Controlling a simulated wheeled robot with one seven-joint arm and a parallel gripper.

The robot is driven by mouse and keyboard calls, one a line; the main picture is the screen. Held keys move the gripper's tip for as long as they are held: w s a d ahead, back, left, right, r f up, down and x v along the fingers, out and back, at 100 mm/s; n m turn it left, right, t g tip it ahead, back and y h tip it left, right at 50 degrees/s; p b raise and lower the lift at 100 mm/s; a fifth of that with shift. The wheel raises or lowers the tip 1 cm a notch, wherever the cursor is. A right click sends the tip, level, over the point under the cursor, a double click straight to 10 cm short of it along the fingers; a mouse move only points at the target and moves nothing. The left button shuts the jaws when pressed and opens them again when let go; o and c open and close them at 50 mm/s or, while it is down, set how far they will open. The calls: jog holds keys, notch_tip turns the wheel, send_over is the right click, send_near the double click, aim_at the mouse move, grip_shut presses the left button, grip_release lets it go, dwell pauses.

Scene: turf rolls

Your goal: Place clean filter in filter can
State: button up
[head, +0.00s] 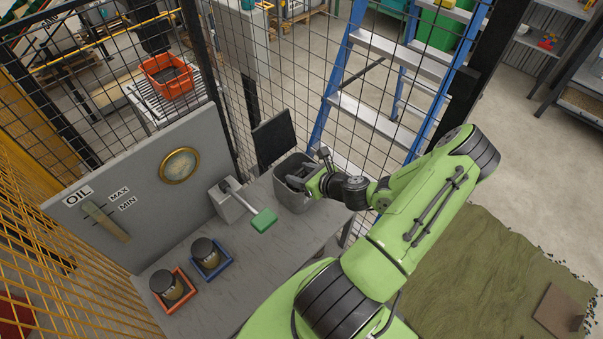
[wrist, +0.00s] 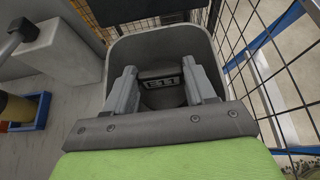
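The filter can appears to be the grey open-topped can (head: 292,199) at the bench's far right corner, its dark lid (head: 274,138) standing up behind it. It also fills the middle of the wrist view (wrist: 205,47). My gripper (head: 300,178) reaches into its mouth. In the wrist view my gripper (wrist: 161,82) has its two fingers spread apart. A dark object with light lettering (wrist: 161,97) lies deeper between them; I see no clear grip on it. Two dark-topped filters stand in trays, one in the red tray (head: 170,286), one in the blue tray (head: 206,254). Which is clean I cannot tell.
A lever with a green handle (head: 264,220) stands left of the can. A grey panel with an oil gauge (head: 105,221) and a round dial (head: 180,165) backs the bench (head: 262,263). Wire mesh fencing (head: 260,80) rises close behind the can. The bench front is clear.

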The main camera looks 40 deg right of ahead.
jog(key=o, duration=0.4)
